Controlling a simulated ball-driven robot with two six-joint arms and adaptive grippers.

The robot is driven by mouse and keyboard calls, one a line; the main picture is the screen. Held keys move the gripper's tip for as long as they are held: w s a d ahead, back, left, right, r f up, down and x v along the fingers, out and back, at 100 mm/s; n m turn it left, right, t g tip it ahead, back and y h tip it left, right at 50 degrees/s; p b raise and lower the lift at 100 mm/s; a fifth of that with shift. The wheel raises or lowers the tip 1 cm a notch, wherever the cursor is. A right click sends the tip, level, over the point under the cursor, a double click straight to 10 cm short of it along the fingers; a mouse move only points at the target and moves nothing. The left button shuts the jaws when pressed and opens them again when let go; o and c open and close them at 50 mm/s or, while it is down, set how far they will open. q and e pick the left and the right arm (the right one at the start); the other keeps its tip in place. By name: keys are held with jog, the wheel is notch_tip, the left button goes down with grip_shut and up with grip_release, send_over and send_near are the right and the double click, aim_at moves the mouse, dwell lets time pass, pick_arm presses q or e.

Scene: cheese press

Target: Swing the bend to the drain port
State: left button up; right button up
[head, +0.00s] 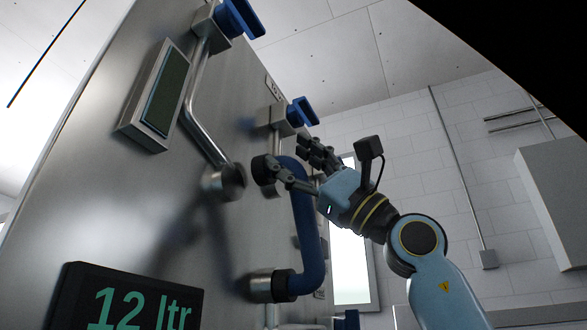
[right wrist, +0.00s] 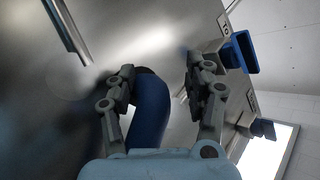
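The blue bend (head: 308,230) is a curved pipe at the side of a steel panel. Its lower end meets a steel port with a black collar (head: 270,285). Its upper end curves over to a black cuff (head: 264,170); whether that seats on a port is hidden. My right gripper (head: 290,155) is at the bend's upper curve. In the right wrist view its fingers (right wrist: 160,66) are spread either side of the bend (right wrist: 150,110). The left finger is close to the bend, and a gap shows at the right finger. Which port is the drain cannot be read.
The steel panel (head: 90,190) carries a grey display (head: 165,95), a "12 ltr" sign (head: 130,300) and blue-handled valves (head: 240,18), (head: 300,112). A steel pipe (head: 203,120) runs down to another black-ended port (head: 224,180) left of the gripper. Open room lies to the right.

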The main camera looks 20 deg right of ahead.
pick_arm(q)
jog(key=r+p, duration=0.1)
jog(key=w+r+p, duration=0.1)
jog(key=r+p, duration=0.1)
jog(key=shift+w, duration=0.2)
pick_arm(e)
jog(key=s+d+f, duration=0.4)
jog(key=s+f, duration=0.4)
jog(key=shift+f, duration=0.4)
pick_arm(q)
jog(key=shift+f, duration=0.15)
dwell(0.3)
dwell(0.4)
